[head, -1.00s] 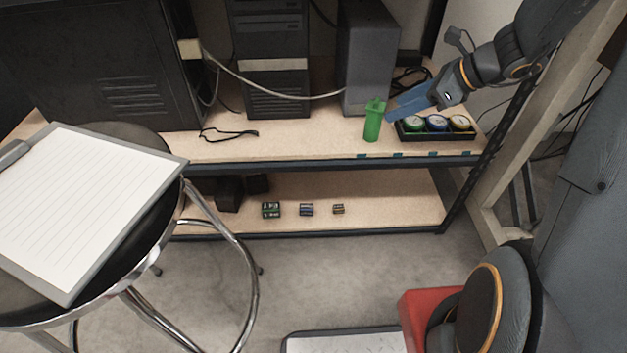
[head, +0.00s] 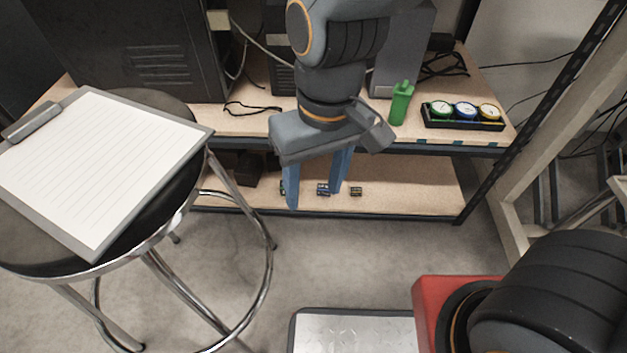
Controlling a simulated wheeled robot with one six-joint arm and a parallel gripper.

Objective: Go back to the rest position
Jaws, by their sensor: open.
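My gripper (head: 318,198) is in the middle of the head view, in front of the shelf unit. Its two blue fingers point down, stand apart and hold nothing. The fingertips overlap the lower shelf in the picture. My arm hides part of the upper shelf and its equipment.
A green bottle-like object (head: 401,103) and a black tray (head: 430,120) with round green, blue and yellow-rimmed pieces stand on the upper shelf (head: 245,122). Small blocks (head: 356,191) lie on the lower shelf (head: 420,190). A stool (head: 130,262) with a clipboard (head: 98,170) stands left.

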